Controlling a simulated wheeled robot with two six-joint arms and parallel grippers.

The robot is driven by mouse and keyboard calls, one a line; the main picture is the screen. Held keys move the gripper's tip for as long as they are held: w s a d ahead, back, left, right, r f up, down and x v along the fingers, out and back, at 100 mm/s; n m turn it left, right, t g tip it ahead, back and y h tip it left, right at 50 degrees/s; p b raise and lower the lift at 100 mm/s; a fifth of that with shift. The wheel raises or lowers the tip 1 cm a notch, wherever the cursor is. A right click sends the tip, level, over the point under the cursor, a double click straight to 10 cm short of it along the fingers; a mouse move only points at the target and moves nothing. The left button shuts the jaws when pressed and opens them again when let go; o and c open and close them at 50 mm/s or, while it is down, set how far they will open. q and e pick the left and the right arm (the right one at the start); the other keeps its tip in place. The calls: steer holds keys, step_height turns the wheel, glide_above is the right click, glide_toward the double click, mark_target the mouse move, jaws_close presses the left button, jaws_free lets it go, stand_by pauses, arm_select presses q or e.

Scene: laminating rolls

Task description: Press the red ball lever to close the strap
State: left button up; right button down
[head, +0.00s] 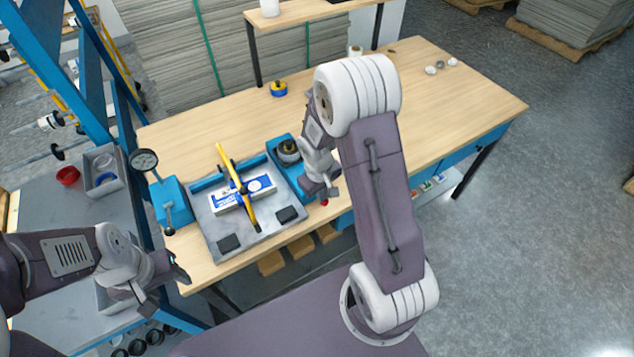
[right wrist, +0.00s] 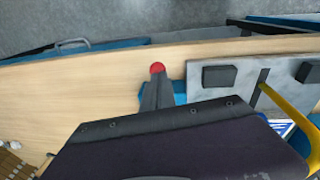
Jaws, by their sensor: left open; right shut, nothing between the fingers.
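The red ball lever (head: 324,203) shows as a small red knob at the table's front edge, just below my right gripper (head: 322,188). In the right wrist view the red ball (right wrist: 157,68) sits right at the tips of my shut, empty right gripper (right wrist: 156,84); I cannot tell whether they touch. The lever's arm is hidden. The yellow strap (head: 229,163) runs over a white and blue box (head: 226,199) on a grey metal plate (head: 265,226). My left gripper (head: 168,282) is open and empty, left of the table's front edge.
A blue unit with a black knob (head: 288,150) stands beside the plate, and a blue unit with a gauge (head: 145,161) at its left. A blue and yellow roll (head: 279,89) lies farther back. The table's right part (head: 460,95) is mostly clear.

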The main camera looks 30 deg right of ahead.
steer(key=shift+s+f, duration=0.2)
steer(key=shift+s, duration=0.05)
stand_by(0.3)
step_height(320, 180, up, 13)
steer(key=a+p, duration=0.1)
steer(key=p, duration=0.2)
steer(key=shift+s+a+p, duration=0.35)
steer(key=shift+s+a, duration=0.05)
steer(key=shift+s, duration=0.05)
steer(key=shift+s, duration=0.1)
